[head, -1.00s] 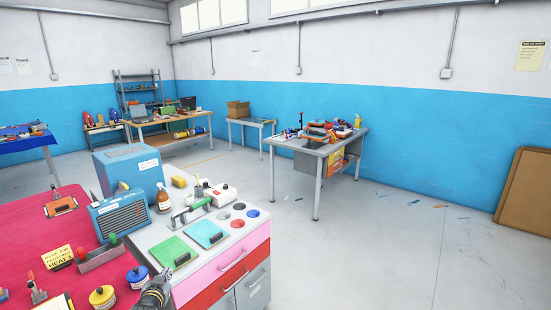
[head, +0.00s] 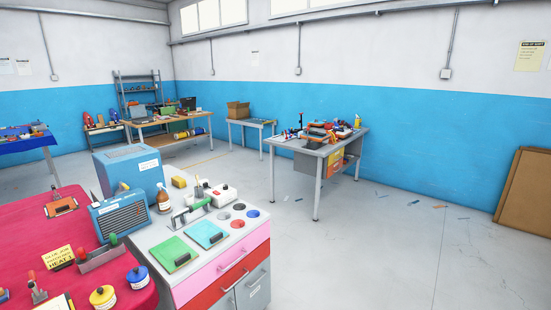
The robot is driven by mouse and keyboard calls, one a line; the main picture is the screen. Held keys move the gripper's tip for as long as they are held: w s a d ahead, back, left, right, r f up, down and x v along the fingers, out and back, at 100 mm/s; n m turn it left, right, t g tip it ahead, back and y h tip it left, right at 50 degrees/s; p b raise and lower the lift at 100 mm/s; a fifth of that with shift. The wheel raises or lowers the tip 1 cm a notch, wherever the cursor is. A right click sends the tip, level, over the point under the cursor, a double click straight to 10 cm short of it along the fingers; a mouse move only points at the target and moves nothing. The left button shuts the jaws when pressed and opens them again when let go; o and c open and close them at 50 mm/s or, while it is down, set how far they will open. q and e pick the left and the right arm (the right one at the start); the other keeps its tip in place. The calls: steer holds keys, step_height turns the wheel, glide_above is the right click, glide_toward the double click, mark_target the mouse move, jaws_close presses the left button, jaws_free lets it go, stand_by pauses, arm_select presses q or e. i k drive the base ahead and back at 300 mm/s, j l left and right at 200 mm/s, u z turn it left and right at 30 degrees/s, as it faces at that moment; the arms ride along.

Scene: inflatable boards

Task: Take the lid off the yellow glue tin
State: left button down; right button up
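The yellow glue tin (head: 103,298) stands on the red-covered table at the bottom of the head view. Its yellow lid (head: 102,294) is on top, with a dark knob in the middle. A similar blue-lidded tin (head: 138,276) stands just to its right and a little behind. Neither of my grippers shows in the head view now.
A white-topped cabinet (head: 211,260) stands to the right with green and teal boards. The floor at right is mostly clear.

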mark_target(103, 294)
steer(key=u, duration=1.4)
